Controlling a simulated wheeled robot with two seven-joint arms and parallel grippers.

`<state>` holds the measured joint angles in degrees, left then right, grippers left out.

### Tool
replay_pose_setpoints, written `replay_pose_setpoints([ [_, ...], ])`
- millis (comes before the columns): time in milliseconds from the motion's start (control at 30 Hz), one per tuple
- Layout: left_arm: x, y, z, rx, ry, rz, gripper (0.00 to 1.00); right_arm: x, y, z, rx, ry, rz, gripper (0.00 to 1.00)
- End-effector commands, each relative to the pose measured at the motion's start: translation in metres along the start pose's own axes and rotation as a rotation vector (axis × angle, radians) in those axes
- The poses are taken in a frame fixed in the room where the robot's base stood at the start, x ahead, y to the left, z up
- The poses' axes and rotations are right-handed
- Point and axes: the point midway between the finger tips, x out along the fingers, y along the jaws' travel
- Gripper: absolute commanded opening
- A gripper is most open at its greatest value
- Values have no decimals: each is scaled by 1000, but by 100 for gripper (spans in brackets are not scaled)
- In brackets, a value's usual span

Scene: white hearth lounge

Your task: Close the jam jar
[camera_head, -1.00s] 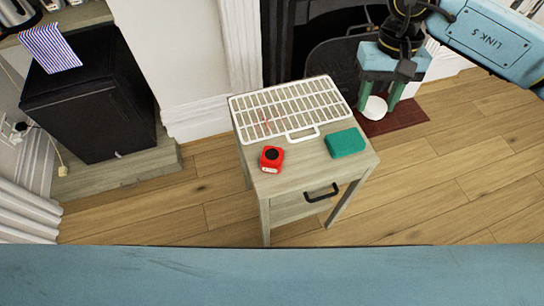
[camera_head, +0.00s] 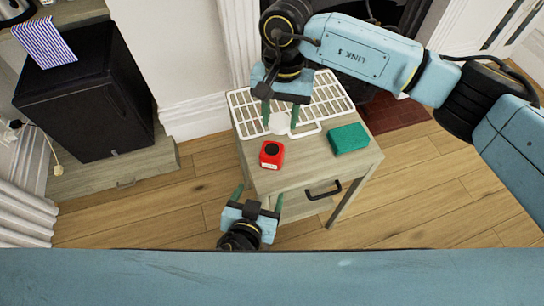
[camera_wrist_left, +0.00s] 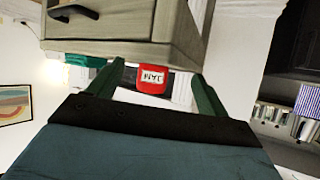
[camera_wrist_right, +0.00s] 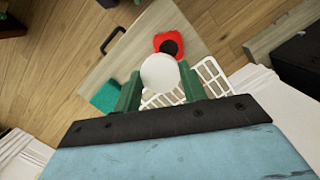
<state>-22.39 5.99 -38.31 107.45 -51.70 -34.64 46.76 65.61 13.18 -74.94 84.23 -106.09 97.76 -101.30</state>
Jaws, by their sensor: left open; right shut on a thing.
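The red jam jar (camera_head: 271,160) stands upright on the small wooden table, its dark open top showing. It also shows in the left wrist view (camera_wrist_left: 151,77), upside down with a label, and in the right wrist view (camera_wrist_right: 168,42). My right gripper (camera_head: 281,118) is shut on a round white lid (camera_head: 279,124), held above the table just behind the jar. The lid fills the gap between the fingers in the right wrist view (camera_wrist_right: 162,73). My left gripper (camera_head: 257,192) is open and empty, in front of the table and below the jar.
A white rack (camera_head: 328,99) lies at the back of the table (camera_head: 312,174). A teal block (camera_head: 348,138) sits to the jar's right. The drawer front with a black handle (camera_head: 323,190) faces me. A black cabinet (camera_head: 88,95) stands at the left.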

Motion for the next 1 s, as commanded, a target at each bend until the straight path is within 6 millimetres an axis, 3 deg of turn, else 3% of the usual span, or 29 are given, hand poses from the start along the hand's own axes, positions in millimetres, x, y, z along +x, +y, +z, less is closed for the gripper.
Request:
replay_pose_setpoints([
  [100, -11, 3, -30, -39, 68, -7, 78, 5, -11, 4, 10, 1, -2, 21],
  [200, -16, 4, -42, -55, 95, -11, 78, 7, -15, 5, 15, 1, -3, 21],
  [633, -14, 4, -45, -59, 101, -12, 78, 7, -15, 5, 16, 1, -3, 21],
  [767, -1, 4, -47, -56, 102, -12, 78, 7, -15, 5, 16, 1, -3, 21],
  [1000, 44, 3, -52, -56, 102, -13, 78, 7, -15, 5, 16, 1, -3, 21],
])
